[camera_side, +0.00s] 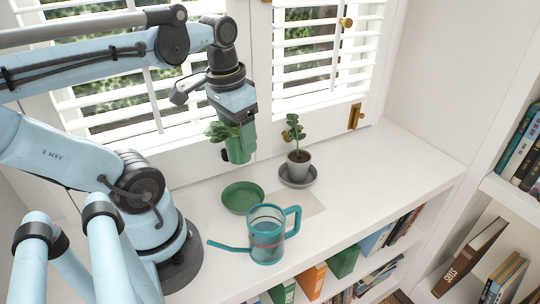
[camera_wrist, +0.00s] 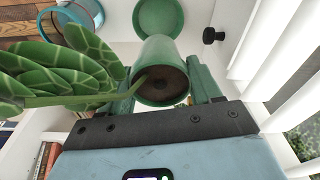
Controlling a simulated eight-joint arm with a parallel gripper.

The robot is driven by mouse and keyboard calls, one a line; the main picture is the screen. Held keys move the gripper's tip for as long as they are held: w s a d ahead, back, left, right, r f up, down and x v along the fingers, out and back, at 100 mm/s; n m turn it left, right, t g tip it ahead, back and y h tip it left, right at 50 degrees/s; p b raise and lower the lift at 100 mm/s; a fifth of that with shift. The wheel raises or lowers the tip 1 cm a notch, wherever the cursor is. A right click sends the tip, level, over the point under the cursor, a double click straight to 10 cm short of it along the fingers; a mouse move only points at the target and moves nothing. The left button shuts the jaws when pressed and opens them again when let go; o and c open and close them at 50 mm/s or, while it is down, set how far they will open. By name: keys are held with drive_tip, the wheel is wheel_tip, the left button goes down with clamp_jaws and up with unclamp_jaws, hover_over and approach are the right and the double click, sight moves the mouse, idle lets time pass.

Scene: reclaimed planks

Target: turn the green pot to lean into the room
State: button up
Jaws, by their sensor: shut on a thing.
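The green pot (camera_side: 240,150) is held in the air by my gripper (camera_side: 236,130), above and apart from the green saucer (camera_side: 242,199). In the wrist view the pot (camera_wrist: 160,62) sits between the two fingers of my gripper (camera_wrist: 160,88), which are shut on its sides. Dark soil shows in its mouth. Its plant (camera_wrist: 60,72) has broad, pale-veined leaves and leans far to the left in the wrist view. In the side view the leaves (camera_side: 219,131) stick out to the left of the pot. The saucer also shows empty in the wrist view (camera_wrist: 158,14).
A teal watering can (camera_side: 266,240) stands in front of the saucer, its spout pointing left. A grey pot (camera_side: 298,163) with a small plant stands on a grey saucer (camera_side: 297,180) to the right. Shuttered windows (camera_side: 325,45) rise behind. The sill's right end (camera_side: 400,155) is clear.

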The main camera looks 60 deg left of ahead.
idle(0.3)
drive_tip(key=shift+f+n, duration=0.7)
drive_tip(key=shift+f, duration=2.4)
drive_tip(key=shift+f+n, duration=0.7)
drive_tip(key=shift+f, duration=2.35)
drive_tip(key=o, duration=1.5)
drive_tip(key=shift+c, duration=0.2)
drive_tip(key=shift+r, duration=0.1)
